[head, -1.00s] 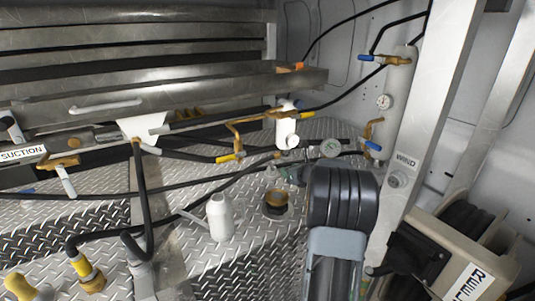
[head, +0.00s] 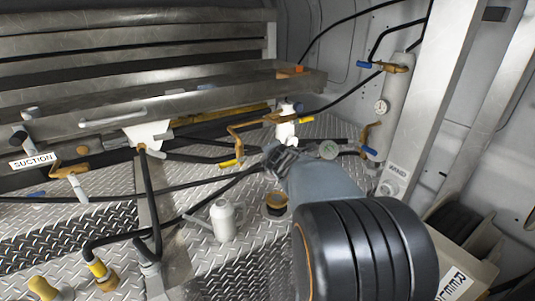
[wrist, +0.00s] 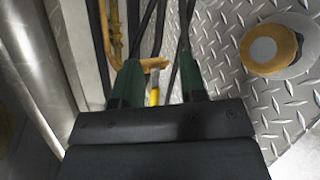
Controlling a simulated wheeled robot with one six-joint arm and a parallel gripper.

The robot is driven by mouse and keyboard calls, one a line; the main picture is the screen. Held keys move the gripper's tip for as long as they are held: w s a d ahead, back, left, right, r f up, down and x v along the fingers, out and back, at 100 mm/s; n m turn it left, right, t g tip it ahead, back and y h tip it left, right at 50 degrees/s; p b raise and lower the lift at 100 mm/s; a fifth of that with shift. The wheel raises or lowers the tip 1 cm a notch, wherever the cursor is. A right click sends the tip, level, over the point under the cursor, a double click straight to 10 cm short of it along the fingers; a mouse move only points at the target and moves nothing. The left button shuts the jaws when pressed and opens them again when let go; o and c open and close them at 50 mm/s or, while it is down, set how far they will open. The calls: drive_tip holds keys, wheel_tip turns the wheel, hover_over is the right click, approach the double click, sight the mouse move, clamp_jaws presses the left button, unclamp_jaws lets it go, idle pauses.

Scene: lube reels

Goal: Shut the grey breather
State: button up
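Nothing in view is labelled as the breather, so I cannot tell for sure which part it is. Grey-handled brass valves are at the left, one by the SUCTION label with its handle (head: 77,187) slanting down. A round brass cap (head: 276,203) stands on the tread plate; the wrist view shows a brass ring with a grey centre (wrist: 272,49). My gripper (head: 273,157) is beyond that cap, near a brass valve with a yellow handle (head: 230,162). In the wrist view its dark green fingers (wrist: 157,88) are apart, with that yellow handle (wrist: 154,97) seen between them.
Black hoses (head: 200,187) cross the plate. A steel post (head: 435,110) and a reel (head: 465,235) stand at the right.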

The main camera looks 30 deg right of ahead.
drive_tip(key=shift+s+a+r+m+g+p, duration=0.3)
drive_tip(key=shift+s+a+m, duration=0.25)
drive_tip(key=shift+a+m, duration=0.25)
drive_tip(key=shift+s+a+r+m+g+p, duration=0.3)
drive_tip(key=shift+s+a+m, duration=0.25)
drive_tip(key=shift+a+m, duration=0.3)
drive_tip(key=shift+s+a+r+m+g+p, duration=0.3)
drive_tip(key=shift+s+a+m, duration=0.3)
drive_tip(key=shift+m, duration=0.35)
